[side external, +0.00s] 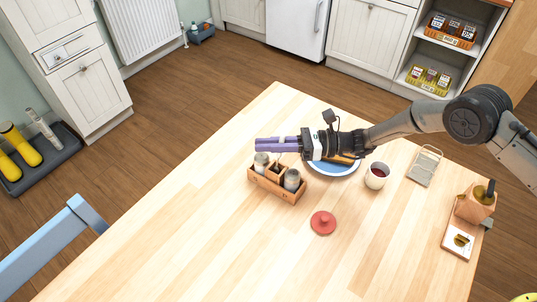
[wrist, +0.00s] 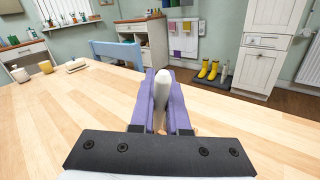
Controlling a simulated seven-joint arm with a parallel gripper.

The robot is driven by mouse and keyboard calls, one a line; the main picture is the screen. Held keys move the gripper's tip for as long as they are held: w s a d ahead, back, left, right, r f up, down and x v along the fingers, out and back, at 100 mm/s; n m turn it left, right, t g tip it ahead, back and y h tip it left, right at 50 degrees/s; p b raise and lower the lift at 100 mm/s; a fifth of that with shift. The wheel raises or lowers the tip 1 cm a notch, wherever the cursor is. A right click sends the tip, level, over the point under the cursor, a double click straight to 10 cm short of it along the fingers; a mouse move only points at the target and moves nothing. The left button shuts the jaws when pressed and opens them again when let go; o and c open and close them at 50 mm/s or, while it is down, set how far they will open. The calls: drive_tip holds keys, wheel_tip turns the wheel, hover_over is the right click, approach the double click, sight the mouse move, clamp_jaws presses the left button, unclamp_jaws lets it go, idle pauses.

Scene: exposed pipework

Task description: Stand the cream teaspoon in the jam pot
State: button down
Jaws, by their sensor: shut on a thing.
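My gripper (side external: 278,145) has purple fingers and is over the wooden caddy, pointing left in the side view. In the wrist view my gripper (wrist: 160,98) is shut on the cream teaspoon (wrist: 160,92), a pale rounded shape between the fingers. In the side view the teaspoon is too small and covered to make out clearly. A round red lid with a knob (side external: 323,223) lies on the table in front.
The wooden caddy (side external: 272,187) holds two shakers (side external: 261,162) (side external: 292,180) below my gripper. A blue plate (side external: 323,168) lies partly under my wrist. A wire rack (side external: 425,167) and a wooden block (side external: 476,203) stand at the right. The table's left and front are clear.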

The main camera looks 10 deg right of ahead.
wheel_tip(320, 180, up, 4)
drive_tip(key=s+d+r+n+h, duration=0.1)
drive_tip(key=s+d+r, duration=0.1)
drive_tip(key=d, duration=1.1)
drive_tip(key=s+d+r+n+h, duration=0.1)
drive_tip(key=s+d+r, duration=0.15)
drive_tip(key=d, duration=1.05)
wheel_tip(320, 180, down, 11)
drive_tip(key=shift+f, duration=0.15)
drive_tip(key=shift+s+a, duration=0.1)
drive_tip(key=c, duration=0.8)
unclamp_jaws()
